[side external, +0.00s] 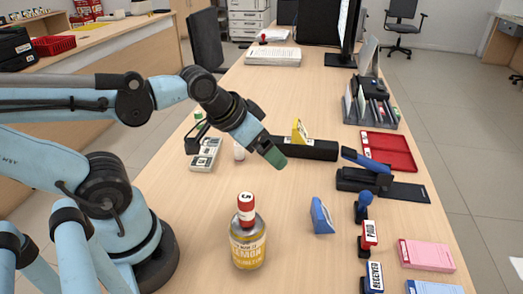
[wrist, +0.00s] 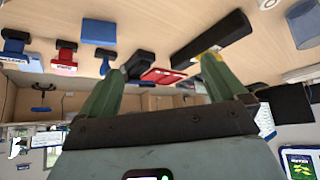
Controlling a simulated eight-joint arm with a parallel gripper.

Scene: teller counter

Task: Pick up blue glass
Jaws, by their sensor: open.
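A clear bottle (side external: 247,246) with a yellow label and a red-and-white cap stands upright near the front of the counter. A blue wedge-shaped stand (side external: 321,216) sits to its right; it also shows in the wrist view (wrist: 98,33). My gripper (side external: 275,156) hangs above the counter, behind and above the bottle, tilted down to the right. In the wrist view my gripper (wrist: 164,68) has its two green fingers spread wide, with nothing between them.
Stamps (side external: 370,235), a black-and-blue stapler (side external: 368,178), a red tray (side external: 390,150) and a pink pad (side external: 426,255) line the right side. A black bar with a yellow sign (side external: 300,132) lies behind my gripper. A calculator (side external: 205,154) sits left. Counter around the bottle is clear.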

